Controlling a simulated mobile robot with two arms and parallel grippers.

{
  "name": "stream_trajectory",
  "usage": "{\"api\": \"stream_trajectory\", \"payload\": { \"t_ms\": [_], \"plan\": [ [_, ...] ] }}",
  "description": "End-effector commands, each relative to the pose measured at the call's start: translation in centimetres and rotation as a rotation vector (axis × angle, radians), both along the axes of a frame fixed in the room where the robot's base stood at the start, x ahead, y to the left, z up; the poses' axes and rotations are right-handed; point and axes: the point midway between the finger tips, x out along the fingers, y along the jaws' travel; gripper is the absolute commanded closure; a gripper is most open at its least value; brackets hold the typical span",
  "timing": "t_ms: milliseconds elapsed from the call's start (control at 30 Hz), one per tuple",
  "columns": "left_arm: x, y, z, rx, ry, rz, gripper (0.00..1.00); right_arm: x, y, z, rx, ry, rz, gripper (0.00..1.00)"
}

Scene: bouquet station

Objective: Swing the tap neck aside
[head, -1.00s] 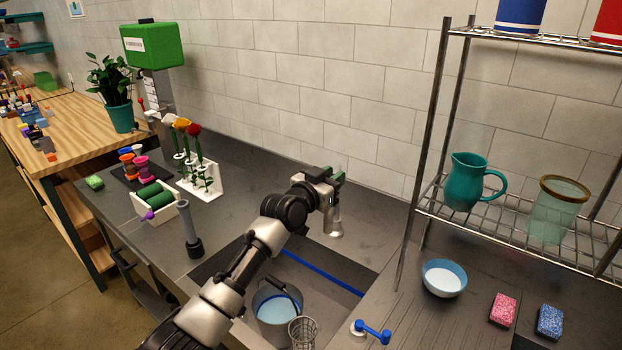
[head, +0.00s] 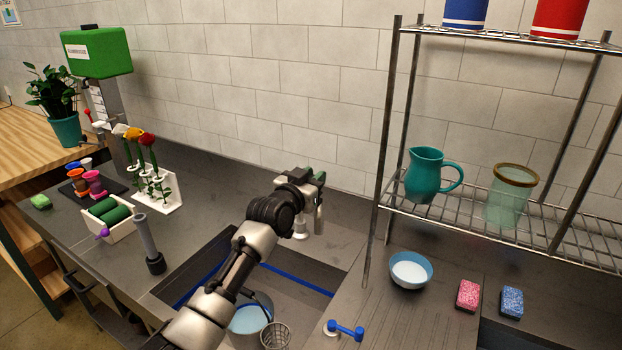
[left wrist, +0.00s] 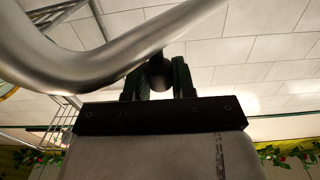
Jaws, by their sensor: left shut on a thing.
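The tap is silver, at the back edge of the sink. In the left wrist view the neck (left wrist: 105,66) is a thick curved tube crossing the upper left, close to the camera. There my left gripper (left wrist: 158,82) has its two dark fingers around a dark rounded part of the tap, and it is shut on it. My arm and hand hide the tap's upper part in the head view. My right gripper is out of view.
The sink (head: 305,283) holds a bucket (head: 249,318) of water and a mesh cup (head: 276,336). A wire shelf (head: 480,220) with a teal jug (head: 425,176) stands to the right. A bowl (head: 410,270) sits in front of it.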

Motion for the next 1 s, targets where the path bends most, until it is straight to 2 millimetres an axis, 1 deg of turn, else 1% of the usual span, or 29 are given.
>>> {"api": "stream_trajectory", "payload": {
  "t_ms": [67, 100, 167, 200, 267, 567, 667, 833, 1000],
  "plan": [
    [-0.1, -0.2, 0.2, -0.003, -0.004, -0.003, 1.00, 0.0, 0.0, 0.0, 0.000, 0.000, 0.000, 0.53],
    [-0.1, -0.2, 0.2, -0.003, -0.004, -0.003, 0.74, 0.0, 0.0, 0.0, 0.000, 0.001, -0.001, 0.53],
    [-0.1, -0.2, 0.2, -0.003, -0.004, -0.003, 0.64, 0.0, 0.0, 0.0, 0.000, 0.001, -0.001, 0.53],
    [-0.1, -0.2, 0.2, -0.003, -0.003, -0.003, 0.58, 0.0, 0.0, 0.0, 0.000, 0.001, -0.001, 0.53],
    [0.0, -0.1, 0.2, -0.003, -0.003, -0.002, 0.51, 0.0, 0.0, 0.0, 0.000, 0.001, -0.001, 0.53],
    [-0.1, 0.0, 0.0, -0.002, -0.001, -0.001, 0.51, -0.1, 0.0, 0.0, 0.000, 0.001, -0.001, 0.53],
    [-0.5, 0.2, 0.0, -0.001, 0.000, -0.002, 0.51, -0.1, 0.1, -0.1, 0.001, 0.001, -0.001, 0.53],
    [-2.2, 1.2, -0.1, -0.002, -0.002, -0.001, 0.51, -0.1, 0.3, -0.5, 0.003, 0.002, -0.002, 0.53],
    [-4.8, 2.7, -0.2, -0.001, -0.002, -0.002, 0.51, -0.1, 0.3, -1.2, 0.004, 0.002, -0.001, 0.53]
  ]
}}
